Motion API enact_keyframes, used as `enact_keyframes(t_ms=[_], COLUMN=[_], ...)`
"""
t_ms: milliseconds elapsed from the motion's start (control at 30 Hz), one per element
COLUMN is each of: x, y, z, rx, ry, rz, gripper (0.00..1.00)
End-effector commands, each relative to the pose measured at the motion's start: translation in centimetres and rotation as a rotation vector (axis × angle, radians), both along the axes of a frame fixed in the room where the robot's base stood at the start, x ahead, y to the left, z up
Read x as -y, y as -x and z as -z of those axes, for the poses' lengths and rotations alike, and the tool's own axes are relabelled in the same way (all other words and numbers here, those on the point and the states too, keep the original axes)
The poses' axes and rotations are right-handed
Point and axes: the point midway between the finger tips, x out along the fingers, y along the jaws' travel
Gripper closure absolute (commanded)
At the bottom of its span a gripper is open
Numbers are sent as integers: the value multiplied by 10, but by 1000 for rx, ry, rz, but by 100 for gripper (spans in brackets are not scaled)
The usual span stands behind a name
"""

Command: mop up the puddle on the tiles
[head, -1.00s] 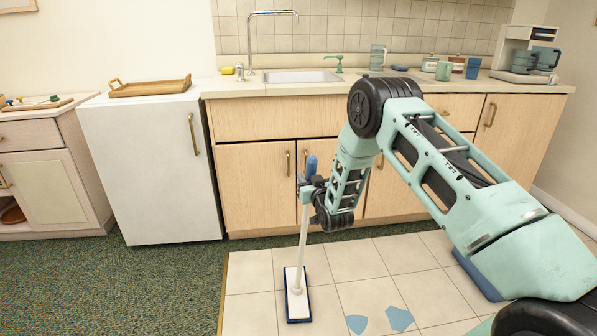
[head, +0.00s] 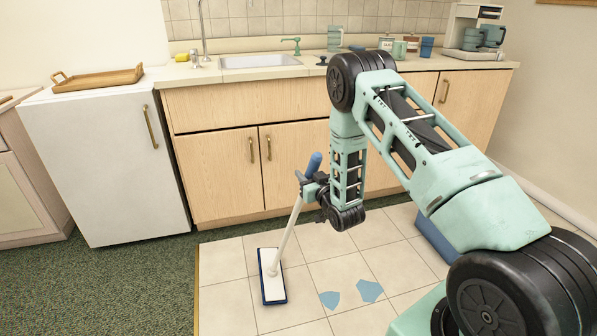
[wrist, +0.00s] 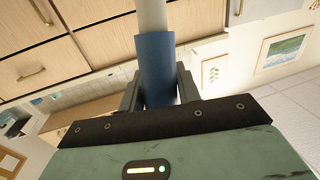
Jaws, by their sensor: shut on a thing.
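The mop has a flat white head with a blue edge (head: 271,276), resting on the tiles. Its white pole leans up to the right to a blue grip (head: 314,164). My gripper (head: 308,184) is shut on the handle near that grip. In the wrist view the blue grip (wrist: 155,65) sits between my gripper's fingers (wrist: 158,90). The puddle shows as two separate flat blue patches, a smaller one (head: 329,299) and a larger one (head: 370,291), on the tiles to the right of the mop head and apart from it.
Wooden cabinets (head: 225,175) and a white fridge (head: 108,165) stand behind the tiles. Green carpet (head: 130,290) lies left of the tile edge. A blue block-like thing (head: 432,236) is on the tiles, partly behind my arm.

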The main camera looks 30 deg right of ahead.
Motion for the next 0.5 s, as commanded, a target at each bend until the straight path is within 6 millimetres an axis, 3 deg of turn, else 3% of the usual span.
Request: enact_keyframes(t_ms=[33,500], x=[7,67], y=[4,20], z=[7,5], rx=[-18,-14], ry=[8,10], rz=[4,7], gripper=[100,100])
